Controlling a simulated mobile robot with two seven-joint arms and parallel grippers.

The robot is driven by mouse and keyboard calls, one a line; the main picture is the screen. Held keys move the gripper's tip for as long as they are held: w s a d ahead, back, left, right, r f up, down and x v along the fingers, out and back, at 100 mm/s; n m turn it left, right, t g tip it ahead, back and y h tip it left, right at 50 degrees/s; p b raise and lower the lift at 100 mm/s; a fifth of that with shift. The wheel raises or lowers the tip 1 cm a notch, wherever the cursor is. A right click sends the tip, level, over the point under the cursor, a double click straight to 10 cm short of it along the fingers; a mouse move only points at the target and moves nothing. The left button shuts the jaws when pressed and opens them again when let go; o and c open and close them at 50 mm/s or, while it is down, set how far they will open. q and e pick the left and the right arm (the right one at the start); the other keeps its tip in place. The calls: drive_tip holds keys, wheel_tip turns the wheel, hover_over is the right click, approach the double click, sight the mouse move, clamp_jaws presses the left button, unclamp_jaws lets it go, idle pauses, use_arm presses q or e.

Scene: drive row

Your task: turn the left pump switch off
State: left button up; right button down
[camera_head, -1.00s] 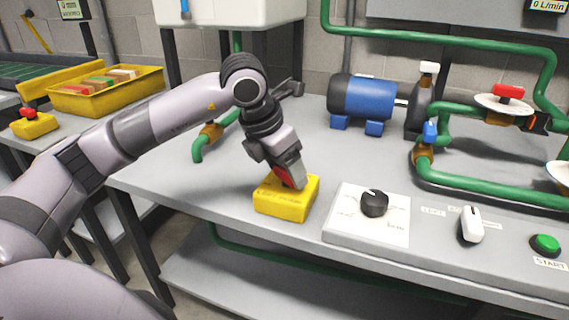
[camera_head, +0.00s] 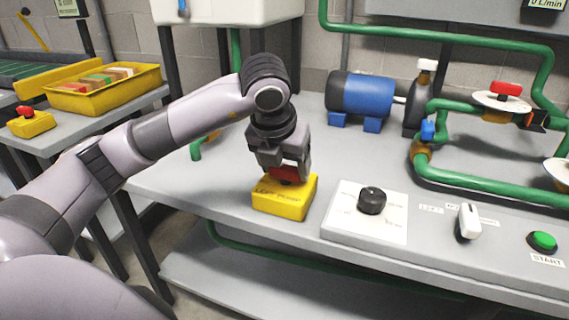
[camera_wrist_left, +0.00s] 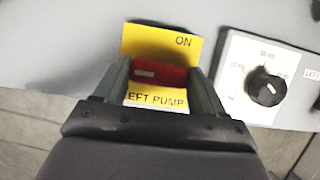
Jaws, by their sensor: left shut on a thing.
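The left pump switch is a yellow box (camera_head: 284,203) with a red handle (camera_head: 283,174) on top, at the front left of the grey bench. My left gripper (camera_head: 285,171) points down over it and is shut on the red handle. In the left wrist view the red handle (camera_wrist_left: 160,75) lies crosswise between the fingers, with a white mark near its left end. The yellow face (camera_wrist_left: 160,40) shows "ON" at its upper right and "LEFT PUMP" below, its first letter covered. Any other position label is hidden. My right gripper is out of view.
Right of the switch is a black knob (camera_head: 371,200) on a white plate, then a white lever (camera_head: 468,221) and a green START button (camera_head: 542,241). A blue motor (camera_head: 360,94) and green pipes stand behind. Another yellow switch (camera_head: 31,122) with a red top is at far left.

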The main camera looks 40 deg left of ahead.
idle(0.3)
use_arm(q)
drive_tip(key=o, duration=1)
drive_tip(key=shift+o, duration=0.2)
drive_tip(key=shift+r, duration=0.1)
drive_tip(key=shift+s+r, duration=0.1)
drive_tip(key=shift+r, duration=0.25)
drive_tip(key=p+v, duration=0.1)
drive_tip(key=v, duration=0.5)
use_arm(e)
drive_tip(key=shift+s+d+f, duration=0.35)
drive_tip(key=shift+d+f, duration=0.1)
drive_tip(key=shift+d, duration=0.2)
use_arm(q)
drive_tip(key=shift+s+r, duration=0.1)
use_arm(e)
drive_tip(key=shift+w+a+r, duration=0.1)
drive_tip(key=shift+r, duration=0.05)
use_arm(q)
drive_tip(key=shift+s, duration=0.1)
